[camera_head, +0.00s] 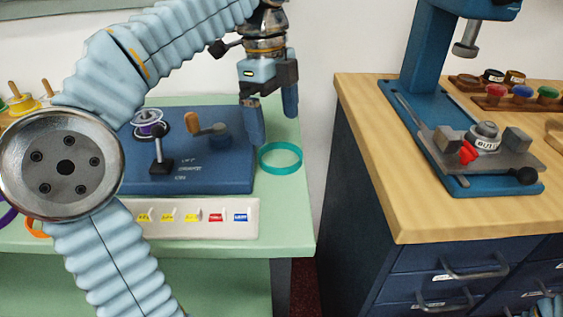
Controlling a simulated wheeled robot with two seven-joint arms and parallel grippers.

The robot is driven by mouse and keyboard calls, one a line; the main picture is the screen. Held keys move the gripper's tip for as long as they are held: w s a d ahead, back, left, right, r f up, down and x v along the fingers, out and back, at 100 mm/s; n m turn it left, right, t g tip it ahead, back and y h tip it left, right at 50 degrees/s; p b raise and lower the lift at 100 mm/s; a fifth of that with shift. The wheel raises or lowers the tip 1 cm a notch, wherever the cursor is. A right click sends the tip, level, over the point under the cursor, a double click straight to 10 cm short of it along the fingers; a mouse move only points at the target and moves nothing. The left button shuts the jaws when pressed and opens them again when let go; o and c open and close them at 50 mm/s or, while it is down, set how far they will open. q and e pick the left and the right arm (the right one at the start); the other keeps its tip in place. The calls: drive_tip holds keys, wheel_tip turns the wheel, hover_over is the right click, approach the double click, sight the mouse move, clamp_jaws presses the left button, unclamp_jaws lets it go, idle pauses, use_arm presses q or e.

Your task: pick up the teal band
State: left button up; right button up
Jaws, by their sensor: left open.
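The teal band (280,171) is a thin ring lying on the green counter (288,212), close to its right edge and beside the blue machine base. My left gripper (272,122) points down above and slightly left of the band in the picture. Its two fingers are apart with nothing between them. The whole ring shows, and I see no finger around it. I cannot tell the exact height of the fingertips over the counter. My right gripper is not in view; only a small light blue ribbed piece of my own shows at the bottom right corner.
A blue machine base (210,176) with a crank and spool stands left of the band. A white strip with coloured labels (200,217) lies in front. A gap separates the counter from a wooden-topped drawer cabinet (390,215) bearing a blue press (425,60).

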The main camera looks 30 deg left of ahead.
sight(281, 161)
use_arm(q)
drive_tip(key=f, duration=0.2)
drive_tip(key=f+b, duration=0.1)
drive_tip(key=f, duration=0.1)
drive_tip(key=d+f, duration=0.1)
drive_tip(key=f, duration=0.1)
drive_tip(key=shift+f, duration=0.15)
drive_tip(key=c, duration=0.8)
drive_tip(key=shift+o, duration=0.2)
